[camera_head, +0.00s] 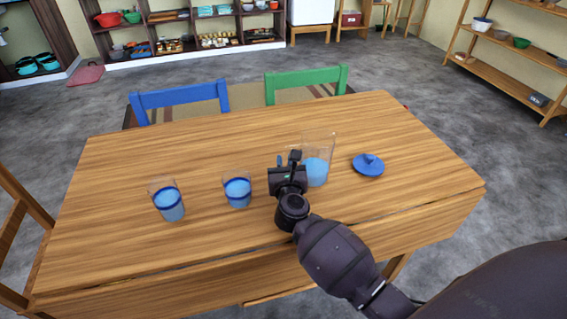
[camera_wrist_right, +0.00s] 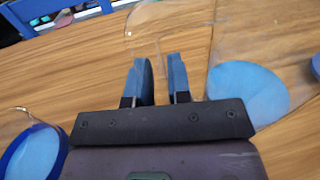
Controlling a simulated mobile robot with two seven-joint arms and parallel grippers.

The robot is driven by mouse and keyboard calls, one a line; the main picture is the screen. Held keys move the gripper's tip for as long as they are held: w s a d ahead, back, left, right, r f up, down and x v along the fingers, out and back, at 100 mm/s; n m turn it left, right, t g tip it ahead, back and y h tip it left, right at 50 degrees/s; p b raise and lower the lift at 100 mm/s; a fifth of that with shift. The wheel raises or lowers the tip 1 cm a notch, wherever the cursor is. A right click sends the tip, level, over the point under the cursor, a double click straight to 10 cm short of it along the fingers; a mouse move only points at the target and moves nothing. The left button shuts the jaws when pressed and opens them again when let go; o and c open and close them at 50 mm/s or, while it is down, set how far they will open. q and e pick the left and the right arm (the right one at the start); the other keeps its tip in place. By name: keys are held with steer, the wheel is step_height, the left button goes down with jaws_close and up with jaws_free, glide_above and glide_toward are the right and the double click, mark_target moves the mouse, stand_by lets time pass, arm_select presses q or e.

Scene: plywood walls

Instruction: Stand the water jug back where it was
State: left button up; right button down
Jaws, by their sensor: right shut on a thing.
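The clear water jug (camera_head: 317,172) with light blue water is upright at the right part of the wooden table (camera_head: 120,230). I cannot tell whether its base touches the top. My right gripper (camera_head: 292,160) is at the jug's left side. In the right wrist view my right gripper (camera_wrist_right: 162,82) is shut on the jug's clear handle, with the jug (camera_wrist_right: 248,90) to its right. My left gripper is not in view.
Two blue-banded glasses of water, the nearer-left glass (camera_head: 168,200) and the middle glass (camera_head: 237,188), stand left of my gripper. A blue lid (camera_head: 368,165) lies right of the jug. A blue chair (camera_head: 180,98) and a green chair (camera_head: 306,80) stand behind. The table's left part is clear.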

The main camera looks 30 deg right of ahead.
steer(key=shift+r, duration=0.2)
steer(key=shift+f, duration=0.25)
steer(key=c, duration=1.1)
jaws_free()
steer(key=shift+o, duration=0.2)
steer(key=shift+r, duration=0.1)
steer(key=shift+r, duration=0.15)
steer(key=v, duration=1.1)
steer(key=shift+p, duration=0.3)
steer(key=shift+s+a, duration=0.2)
steer(key=shift+s, duration=0.3)
